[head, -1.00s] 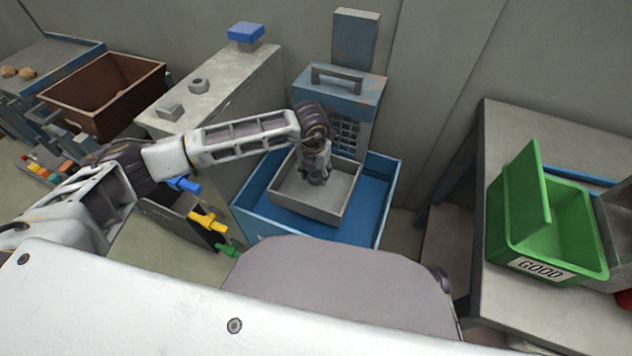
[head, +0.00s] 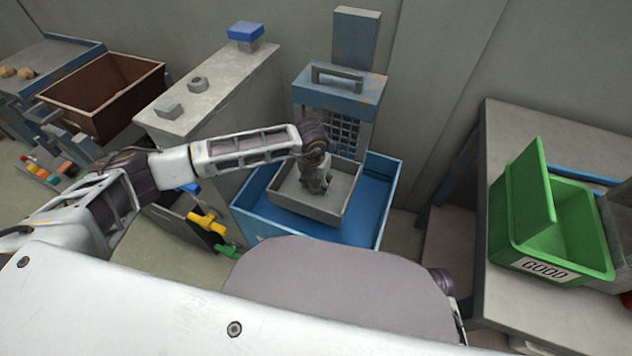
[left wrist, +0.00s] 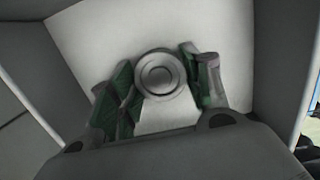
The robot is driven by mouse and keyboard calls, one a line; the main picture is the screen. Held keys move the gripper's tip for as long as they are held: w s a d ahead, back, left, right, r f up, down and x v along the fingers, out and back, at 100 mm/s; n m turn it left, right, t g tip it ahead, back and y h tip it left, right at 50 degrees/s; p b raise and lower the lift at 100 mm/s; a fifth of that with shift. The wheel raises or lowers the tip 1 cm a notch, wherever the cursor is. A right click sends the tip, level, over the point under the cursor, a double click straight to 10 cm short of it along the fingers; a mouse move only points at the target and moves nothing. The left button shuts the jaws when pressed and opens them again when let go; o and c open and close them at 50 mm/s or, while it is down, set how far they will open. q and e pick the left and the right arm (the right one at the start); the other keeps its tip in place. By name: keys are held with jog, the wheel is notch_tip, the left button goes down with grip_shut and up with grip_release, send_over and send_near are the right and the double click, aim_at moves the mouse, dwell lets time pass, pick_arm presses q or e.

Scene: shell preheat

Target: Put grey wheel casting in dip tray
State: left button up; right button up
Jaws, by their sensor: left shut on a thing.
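The grey wheel casting (left wrist: 160,75), round with a raised rim, sits between the fingers of my left gripper (left wrist: 158,88) in the left wrist view. My left gripper (head: 316,188) is shut on it and points down inside the grey dip tray (head: 296,209) in the head view. The casting is mostly hidden behind the gripper there. I cannot tell whether it touches the tray floor. The pale tray floor (left wrist: 210,30) shows behind it in the wrist view. My right gripper is not in view.
The tray stands within a larger blue bin (head: 378,205), before a blue-grey unit with a mesh front (head: 350,88). A grey cabinet (head: 225,80) is to the left, beside a brown box (head: 110,95). A green "GOOD" bin (head: 570,225) stands on the right table.

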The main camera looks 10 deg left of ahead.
aim_at(314, 187)
pick_arm(q)
jog(key=shift+f, duration=0.15)
jog(key=o, duration=1)
jog(key=shift+o, duration=0.3)
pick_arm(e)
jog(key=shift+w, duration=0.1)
pick_arm(q)
notch_tip(314, 187, up, 12)
jog(key=s+p, duration=0.1)
jog(key=p, duration=0.1)
jog(key=shift+s+a, duration=0.2)
jog(key=shift+s, duration=0.05)
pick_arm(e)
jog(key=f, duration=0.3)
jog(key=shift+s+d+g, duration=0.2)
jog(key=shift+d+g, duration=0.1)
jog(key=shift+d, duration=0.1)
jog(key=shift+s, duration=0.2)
